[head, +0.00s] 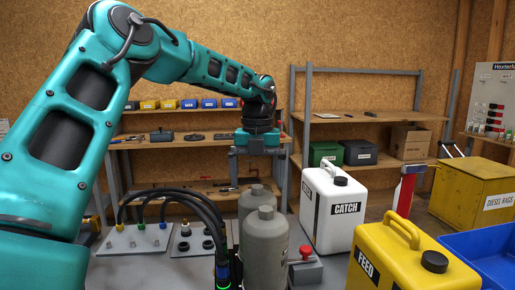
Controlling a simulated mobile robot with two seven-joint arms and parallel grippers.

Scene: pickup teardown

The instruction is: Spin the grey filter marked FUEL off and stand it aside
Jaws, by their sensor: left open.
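Two grey bottle-shaped cylinders stand on the bench in the head view, a rear one (259,198) and a front one (266,252) that partly covers it. No FUEL marking can be read on either, so I cannot tell which is the fuel filter. My left gripper (258,176) points down with its jaws apart and looks empty. In the picture it is just above the rear cylinder's neck; its depth relative to that cylinder is unclear. My right gripper is not in view.
Black hoses (180,195) arch left of the cylinders above metal plates (135,240). A white CATCH can (328,225) stands at right, with a red-knobbed block (306,265) nearby. A yellow FEED can (405,265) and blue bin (485,250) fill the front right. Shelves stand behind.

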